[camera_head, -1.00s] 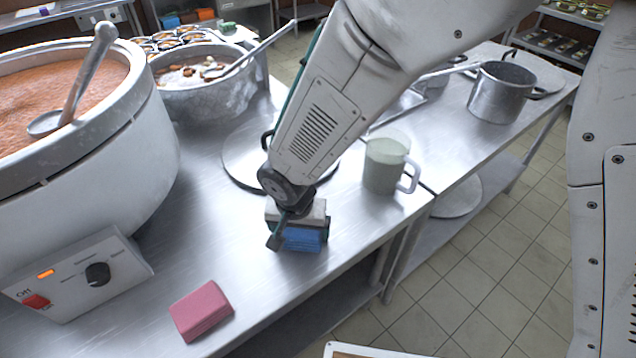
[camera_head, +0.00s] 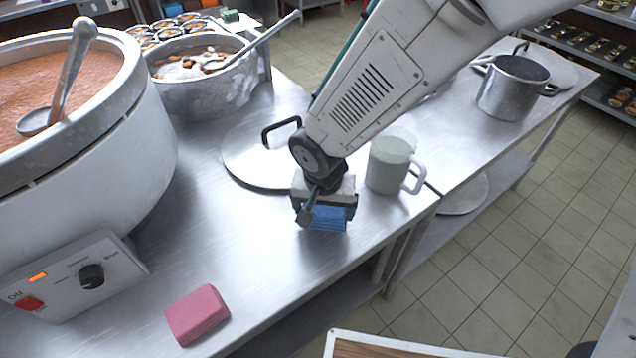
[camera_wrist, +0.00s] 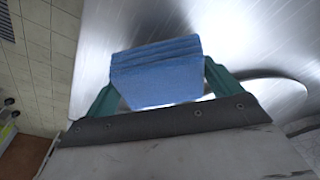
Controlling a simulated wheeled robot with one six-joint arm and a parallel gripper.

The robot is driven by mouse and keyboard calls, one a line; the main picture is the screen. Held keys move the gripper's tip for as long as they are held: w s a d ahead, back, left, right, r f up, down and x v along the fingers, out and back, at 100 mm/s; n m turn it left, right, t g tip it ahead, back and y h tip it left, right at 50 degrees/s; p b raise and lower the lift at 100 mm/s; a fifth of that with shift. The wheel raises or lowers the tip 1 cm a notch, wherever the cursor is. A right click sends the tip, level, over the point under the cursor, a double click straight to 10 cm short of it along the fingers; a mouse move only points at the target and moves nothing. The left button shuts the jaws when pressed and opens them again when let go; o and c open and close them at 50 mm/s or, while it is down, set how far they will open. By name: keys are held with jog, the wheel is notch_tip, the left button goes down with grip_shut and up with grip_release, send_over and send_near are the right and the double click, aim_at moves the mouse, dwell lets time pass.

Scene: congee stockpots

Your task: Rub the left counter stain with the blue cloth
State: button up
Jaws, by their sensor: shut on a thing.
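The folded blue cloth (camera_head: 329,217) is between the fingers of my gripper (camera_head: 325,210), which is shut on it. In the wrist view the blue cloth (camera_wrist: 156,72) fills the space between the two green fingers of my gripper (camera_wrist: 160,85). The cloth is over the steel counter (camera_head: 215,245), near its front edge and left of the jug. I cannot tell whether it touches the surface. No stain shows clearly on the visible counter; any mark under the cloth and gripper is hidden.
A pink sponge (camera_head: 197,314) lies at the front left. A large cooker (camera_head: 95,165) with a ladle stands left. A lid (camera_head: 250,155) lies behind my gripper, and a translucent jug (camera_head: 389,162) stands close to its right. Counter between sponge and gripper is clear.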

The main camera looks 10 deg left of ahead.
jog(key=shift+r, duration=2.65)
jog(key=shift+a, duration=0.1)
